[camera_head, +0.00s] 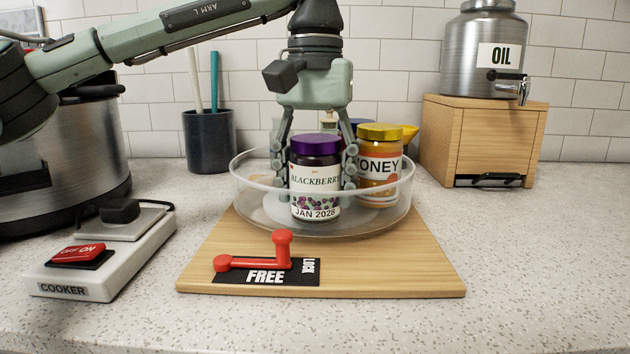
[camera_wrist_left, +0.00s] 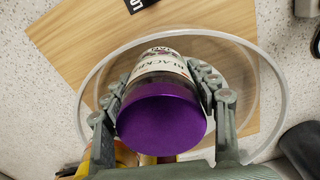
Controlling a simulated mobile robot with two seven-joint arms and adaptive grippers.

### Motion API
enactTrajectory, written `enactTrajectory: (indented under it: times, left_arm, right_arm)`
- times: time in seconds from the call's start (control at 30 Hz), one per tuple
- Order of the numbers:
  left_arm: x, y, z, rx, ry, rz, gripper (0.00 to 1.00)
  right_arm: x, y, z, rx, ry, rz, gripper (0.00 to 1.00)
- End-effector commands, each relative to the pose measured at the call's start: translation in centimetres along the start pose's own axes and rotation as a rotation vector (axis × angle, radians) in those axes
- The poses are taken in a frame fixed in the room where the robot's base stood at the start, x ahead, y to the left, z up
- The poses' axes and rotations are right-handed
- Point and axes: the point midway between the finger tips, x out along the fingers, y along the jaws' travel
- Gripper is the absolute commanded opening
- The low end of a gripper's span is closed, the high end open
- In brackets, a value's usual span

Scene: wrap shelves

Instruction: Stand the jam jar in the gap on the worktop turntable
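The jam jar (camera_head: 315,180), with a purple lid and a blackberry label, is upright inside the clear-walled turntable (camera_head: 260,210), towards its front. My left gripper (camera_head: 315,170) comes down from above with one finger on each side of the jar, closed on it. In the left wrist view, the fingers flank the purple lid (camera_wrist_left: 162,122) and the label. I cannot tell whether the jar's base touches the turntable floor. A honey jar (camera_head: 380,168) with a yellow lid stands just right of it. Other items behind are mostly hidden. My right gripper is not in view.
The turntable sits on a wooden board (camera_head: 420,270) with a red lever (camera_head: 255,262) lying by the FREE marking. A cooker switch (camera_head: 100,255) and a pot (camera_head: 60,165) are left. A utensil cup (camera_head: 208,142) and a wooden box (camera_head: 475,140) with an oil container (camera_head: 484,50) stand behind.

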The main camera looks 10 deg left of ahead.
Motion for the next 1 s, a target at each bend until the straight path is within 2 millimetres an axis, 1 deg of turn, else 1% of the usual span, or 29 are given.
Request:
enactTrajectory:
  times: [0.03,0.13,0.4,0.53,0.67,0.7,0.8,0.87,0.9,1.0]
  left_arm:
    - [-0.1,0.0,0.0,0.0,0.0,0.0,0.65]
    - [-0.1,0.0,0.0,0.0,0.001,0.0,0.78]
    - [-0.1,0.0,0.0,0.0,0.001,0.0,0.78]
    - [-0.8,0.0,0.0,0.0,0.003,0.0,0.78]
    - [-2.9,0.1,-0.1,0.0,0.004,0.001,0.78]
    - [-3.8,0.1,-0.1,0.0,0.003,0.002,0.78]
    - [-6.1,0.1,-0.1,-0.001,0.003,0.001,0.78]
    - [-7.6,0.1,0.0,0.0,0.003,-0.001,0.78]
    - [-8.5,0.1,0.0,0.0,0.003,0.0,0.78]
    - [-10.3,0.0,0.0,-0.001,0.003,-0.001,0.78]
  right_arm:
    - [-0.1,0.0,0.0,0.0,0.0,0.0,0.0]
    - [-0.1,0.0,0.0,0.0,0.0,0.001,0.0]
    - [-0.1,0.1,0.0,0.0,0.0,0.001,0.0]
    - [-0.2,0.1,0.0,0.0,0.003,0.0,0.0]
    - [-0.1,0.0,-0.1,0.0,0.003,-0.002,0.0]
    - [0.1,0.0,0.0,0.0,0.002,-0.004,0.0]
    - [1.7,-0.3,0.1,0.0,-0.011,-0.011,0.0]
    - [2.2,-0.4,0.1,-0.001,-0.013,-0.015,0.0]
    - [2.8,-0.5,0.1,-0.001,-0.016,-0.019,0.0]
    - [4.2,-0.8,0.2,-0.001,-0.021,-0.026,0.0]
